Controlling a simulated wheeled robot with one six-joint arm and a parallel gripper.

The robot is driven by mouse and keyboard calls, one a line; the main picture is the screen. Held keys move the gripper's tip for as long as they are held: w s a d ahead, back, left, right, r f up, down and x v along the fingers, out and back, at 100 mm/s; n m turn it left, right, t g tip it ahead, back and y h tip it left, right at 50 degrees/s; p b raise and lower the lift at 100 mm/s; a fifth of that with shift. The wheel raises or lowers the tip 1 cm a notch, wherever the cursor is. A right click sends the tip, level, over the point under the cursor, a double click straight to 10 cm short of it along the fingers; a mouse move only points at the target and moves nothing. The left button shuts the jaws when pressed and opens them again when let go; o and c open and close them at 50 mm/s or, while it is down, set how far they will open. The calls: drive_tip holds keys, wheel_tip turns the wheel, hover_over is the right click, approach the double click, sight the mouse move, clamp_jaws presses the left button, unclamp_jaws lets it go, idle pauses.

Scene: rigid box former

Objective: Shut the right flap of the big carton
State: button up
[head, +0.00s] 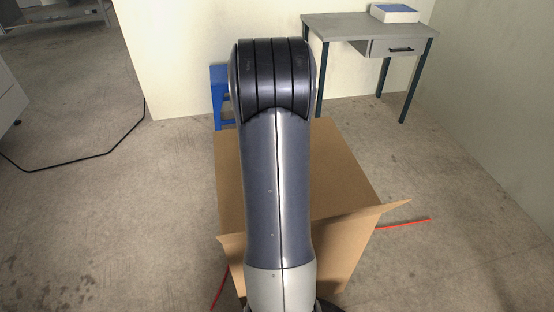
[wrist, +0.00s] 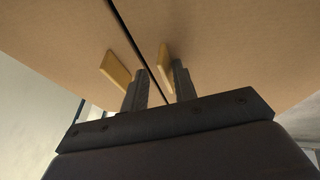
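The big brown carton (head: 347,172) stands on the floor in the head view, partly covered by my arm. A cardboard flap (head: 385,214) juts out to the right at its near right corner. A smaller edge of cardboard (head: 231,246) shows at the left of my arm. The wrist view shows two cardboard panels (wrist: 230,45) close in front of my gripper (wrist: 158,75), with a dark slit between them. Two tan tabs (wrist: 115,70) show near the fingertips. My fingers are apart; I cannot tell whether they touch the cardboard. The head view hides my gripper.
A grey desk (head: 350,27) with a drawer stands against the back wall, with a blue and white box (head: 394,13) on it. A blue stool (head: 218,92) is behind the carton. Red lines (head: 402,224) mark the floor. A black cable (head: 80,157) lies left. Floor at right is clear.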

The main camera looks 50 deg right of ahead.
drive_tip(key=shift+o, duration=0.6)
drive_tip(key=shift+s+f, duration=0.1)
drive_tip(key=shift+s, duration=0.05)
drive_tip(key=shift+a, duration=0.1)
drive_tip(key=shift+a+r, duration=0.2)
drive_tip(key=shift+r, duration=0.3)
drive_tip(key=p+v, duration=0.2)
drive_tip(key=v, duration=0.7)
drive_tip(key=shift+a+r, duration=0.15)
drive_tip(key=shift+r, duration=0.25)
drive_tip(key=b+x, duration=0.2)
drive_tip(key=x, duration=0.9)
drive_tip(key=shift+a+r, duration=0.1)
drive_tip(key=shift+r, duration=0.1)
drive_tip(key=shift+r, duration=0.1)
